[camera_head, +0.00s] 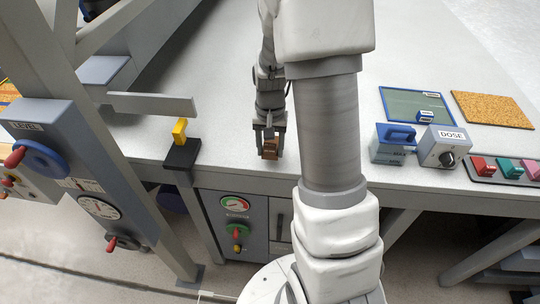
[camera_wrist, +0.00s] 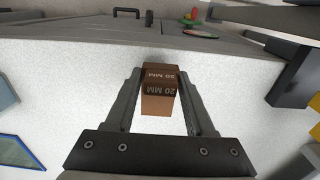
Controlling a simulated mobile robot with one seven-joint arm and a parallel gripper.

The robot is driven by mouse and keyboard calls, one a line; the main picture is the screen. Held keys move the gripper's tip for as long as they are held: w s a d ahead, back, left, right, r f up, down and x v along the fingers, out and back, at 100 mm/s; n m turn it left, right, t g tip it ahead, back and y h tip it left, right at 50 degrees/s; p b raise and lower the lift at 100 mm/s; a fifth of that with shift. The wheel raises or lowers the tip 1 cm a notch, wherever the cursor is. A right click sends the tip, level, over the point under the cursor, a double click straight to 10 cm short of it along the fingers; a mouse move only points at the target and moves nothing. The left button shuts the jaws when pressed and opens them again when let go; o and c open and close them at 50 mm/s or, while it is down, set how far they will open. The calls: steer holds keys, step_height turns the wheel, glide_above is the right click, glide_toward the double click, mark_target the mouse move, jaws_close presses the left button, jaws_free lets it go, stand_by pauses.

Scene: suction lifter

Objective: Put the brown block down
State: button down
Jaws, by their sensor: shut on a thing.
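The brown block (camera_head: 270,149) is between the fingers of my gripper (camera_head: 269,132), over the white table top near its front edge. In the wrist view the block (camera_wrist: 159,90) shows two brown faces with "MM" lettering, one reading "20 MM", and a lighter tan face. My gripper (camera_wrist: 160,100) is shut on it, with one finger on each side. I cannot tell whether the block's underside touches the table (camera_head: 225,95).
A black fixture with a yellow lever (camera_head: 180,131) stands left of the gripper. On the right are a blue-handled box (camera_head: 394,143), a DOSE box (camera_head: 446,148), a green board (camera_head: 415,106) and a cork mat (camera_head: 492,110). The table around the block is clear.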

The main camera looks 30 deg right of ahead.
mark_target(270, 158)
steer(key=shift+f, duration=1.9)
steer(key=shift+f, duration=0.2)
steer(key=shift+c, duration=1.3)
jaws_free()
